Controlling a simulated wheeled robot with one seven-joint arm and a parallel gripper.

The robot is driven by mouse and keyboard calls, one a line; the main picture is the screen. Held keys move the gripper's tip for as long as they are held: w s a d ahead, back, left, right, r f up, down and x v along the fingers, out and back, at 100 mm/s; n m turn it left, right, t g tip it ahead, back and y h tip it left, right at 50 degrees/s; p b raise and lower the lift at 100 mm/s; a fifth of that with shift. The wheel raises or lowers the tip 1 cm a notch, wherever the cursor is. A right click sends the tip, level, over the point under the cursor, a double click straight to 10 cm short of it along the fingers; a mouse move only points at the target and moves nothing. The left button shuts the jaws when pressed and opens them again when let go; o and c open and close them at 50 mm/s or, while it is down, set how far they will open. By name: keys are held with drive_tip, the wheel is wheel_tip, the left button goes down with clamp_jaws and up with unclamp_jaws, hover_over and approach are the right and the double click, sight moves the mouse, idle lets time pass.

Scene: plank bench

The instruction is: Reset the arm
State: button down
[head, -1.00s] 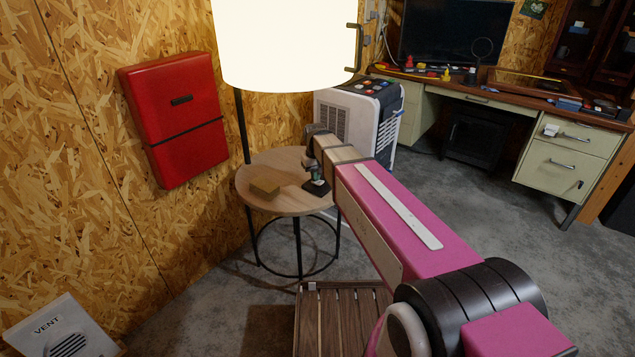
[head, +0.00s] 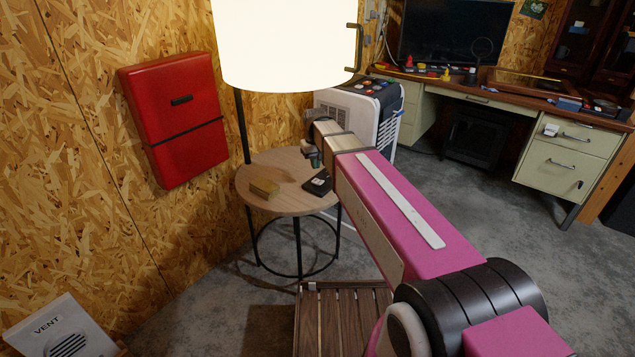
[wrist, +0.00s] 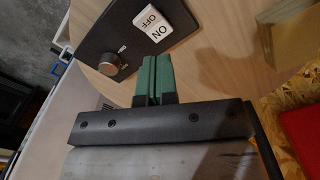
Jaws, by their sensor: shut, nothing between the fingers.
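My gripper (wrist: 153,78) shows in the wrist view as two green fingers pressed together, with nothing between them. In the head view only a small green part of my gripper (head: 315,159) shows beside my arm, above the round wooden table (head: 285,202). A dark control panel (head: 318,182) lies on that table just below the gripper. In the wrist view the panel (wrist: 118,30) carries a white ON/OFF rocker switch and a round knob. The fingers are near the panel's edge; I cannot tell how high they are above it.
A small yellowish block (head: 264,188) sits on the table left of the panel. A lit lamp (head: 285,45) stands over the table's back. A white appliance (head: 388,115) is behind, a red wall box (head: 173,118) at left, and a slatted wooden piece (head: 340,318) in front.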

drive_tip(key=shift+r, duration=0.75)
drive_tip(key=s+d+f+m, duration=0.2)
drive_tip(key=s+d+f, duration=0.4)
drive_tip(key=s+d, duration=0.3)
drive_tip(key=s+d+f+m, duration=0.2)
drive_tip(key=s+d+f, duration=0.5)
drive_tip(key=s+d, duration=0.2)
drive_tip(key=shift+s+d+f, duration=0.3)
drive_tip(key=shift+d, duration=0.25)
